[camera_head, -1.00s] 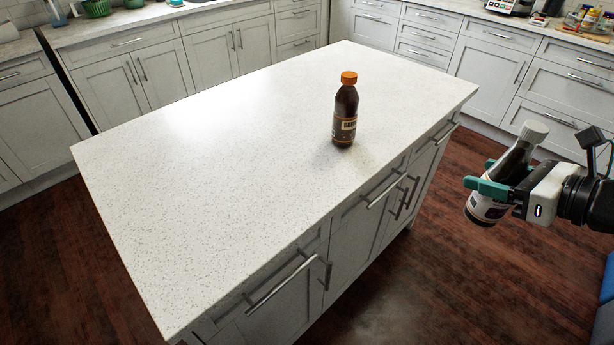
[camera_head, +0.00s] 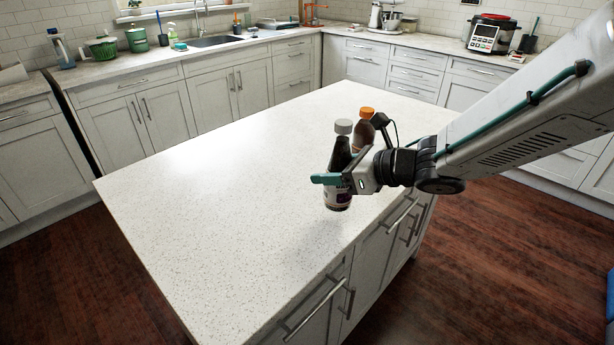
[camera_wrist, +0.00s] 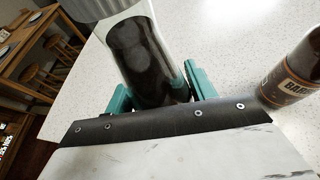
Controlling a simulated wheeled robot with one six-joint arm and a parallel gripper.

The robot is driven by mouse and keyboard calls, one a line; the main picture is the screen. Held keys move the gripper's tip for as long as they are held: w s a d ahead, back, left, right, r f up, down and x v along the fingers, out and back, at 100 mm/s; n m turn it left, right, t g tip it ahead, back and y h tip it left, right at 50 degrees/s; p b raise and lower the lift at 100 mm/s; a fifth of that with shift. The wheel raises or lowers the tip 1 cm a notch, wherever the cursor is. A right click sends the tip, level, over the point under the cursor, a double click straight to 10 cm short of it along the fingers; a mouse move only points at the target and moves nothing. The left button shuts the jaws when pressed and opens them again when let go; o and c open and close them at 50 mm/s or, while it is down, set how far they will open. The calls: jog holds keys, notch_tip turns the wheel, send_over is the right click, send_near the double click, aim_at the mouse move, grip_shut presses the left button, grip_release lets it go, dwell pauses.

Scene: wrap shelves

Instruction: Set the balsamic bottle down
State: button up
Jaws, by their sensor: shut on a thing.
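The balsamic bottle (camera_head: 338,172) is dark with a light grey cap and a pale label. My gripper (camera_head: 335,180) is shut on its middle and holds it upright, or close to it, over the island countertop (camera_head: 220,180). I cannot tell whether its base touches the counter. In the wrist view the bottle (camera_wrist: 140,55) stands between the teal fingers (camera_wrist: 155,92), its lower part hidden by my gripper. A brown sauce bottle (camera_head: 364,132) with an orange cap stands just behind it, partly hidden by my gripper. It also shows at the right of the wrist view (camera_wrist: 292,75).
The left and middle of the island top are clear. The island's front cabinet doors with handles (camera_head: 315,310) lie below its near right edge. A sink (camera_head: 215,40), a red-lidded cooker (camera_head: 490,34) and green containers (camera_head: 103,47) are on the far counters.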

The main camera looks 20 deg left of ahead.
jog(key=shift+w+d+f+x, duration=0.1)
jog(key=shift+w+f+x, duration=0.1)
jog(key=shift+x, duration=1.05)
jog(key=shift+w+d+f+x, duration=0.1)
jog(key=shift+f+x, duration=0.05)
jog(key=shift+x, duration=1.1)
jog(key=shift+w+d+f+x, duration=0.1)
jog(key=shift+w+f+x, duration=0.1)
jog(key=shift+x, duration=1.1)
jog(key=shift+f, duration=0.15)
jog(key=o, duration=1.3)
jog(key=shift+d, duration=0.1)
jog(key=v, duration=1.2)
